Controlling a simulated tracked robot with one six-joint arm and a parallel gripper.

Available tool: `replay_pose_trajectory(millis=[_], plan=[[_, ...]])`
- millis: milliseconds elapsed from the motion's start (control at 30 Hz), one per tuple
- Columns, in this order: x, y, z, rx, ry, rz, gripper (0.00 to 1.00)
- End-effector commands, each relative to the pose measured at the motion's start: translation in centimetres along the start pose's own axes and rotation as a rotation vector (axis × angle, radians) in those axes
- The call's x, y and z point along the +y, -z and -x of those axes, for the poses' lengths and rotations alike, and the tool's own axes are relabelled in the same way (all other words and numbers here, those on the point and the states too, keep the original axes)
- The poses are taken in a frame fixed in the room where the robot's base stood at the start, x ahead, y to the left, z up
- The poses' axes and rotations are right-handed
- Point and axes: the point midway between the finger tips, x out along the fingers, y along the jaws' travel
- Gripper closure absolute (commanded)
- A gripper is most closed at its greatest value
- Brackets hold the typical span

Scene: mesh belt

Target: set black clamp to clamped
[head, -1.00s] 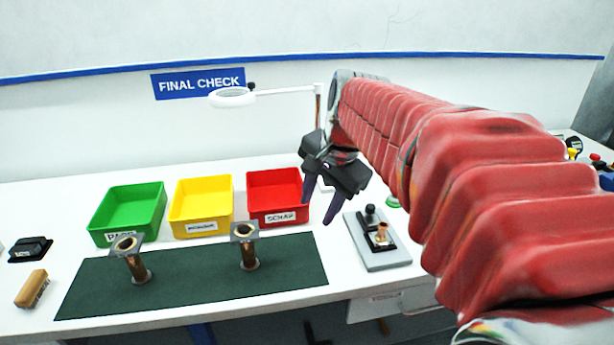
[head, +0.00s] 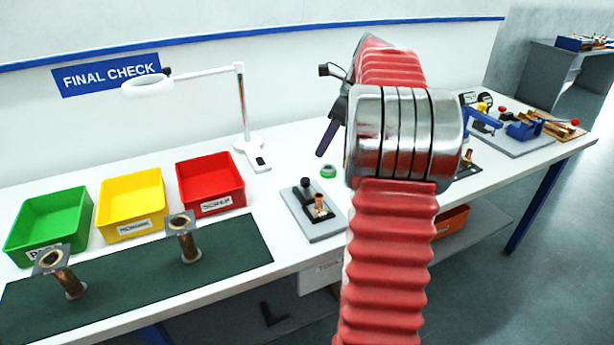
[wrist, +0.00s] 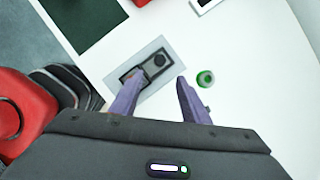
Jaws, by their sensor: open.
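A black clamp fixture with a round black knob (head: 306,184) is mounted on a grey plate (head: 325,230) on the white bench. A small copper fitting (head: 320,205) sits at its front right. In the wrist view the black clamp (wrist: 158,61) lies beyond my fingertips, and its near end is partly covered by the left finger. I cannot tell surely whether the clamp is clamped. My gripper (wrist: 156,92) is open and empty, above the bench. In the head view one purple finger shows behind my wrist, up and right of the clamp; the other finger is hidden.
A green ring (head: 328,171) lies just behind the grey plate. A white lamp (head: 243,110) stands behind. Red (head: 212,205), yellow (head: 135,233) and green (head: 50,245) bins and a dark green mat (head: 225,251) lie left. A blue clamp (head: 524,129) is at the right.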

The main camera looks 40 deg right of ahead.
Motion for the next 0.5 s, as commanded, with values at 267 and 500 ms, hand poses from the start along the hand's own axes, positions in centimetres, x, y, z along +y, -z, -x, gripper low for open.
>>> replay_pose_trajectory(millis=[267,500], plan=[[-0.05,0.02,-0.02,0.0,0.0,-0.004,0.58],[-0.04,-0.01,-0.86,0.0,-0.001,-0.002,0.58]])
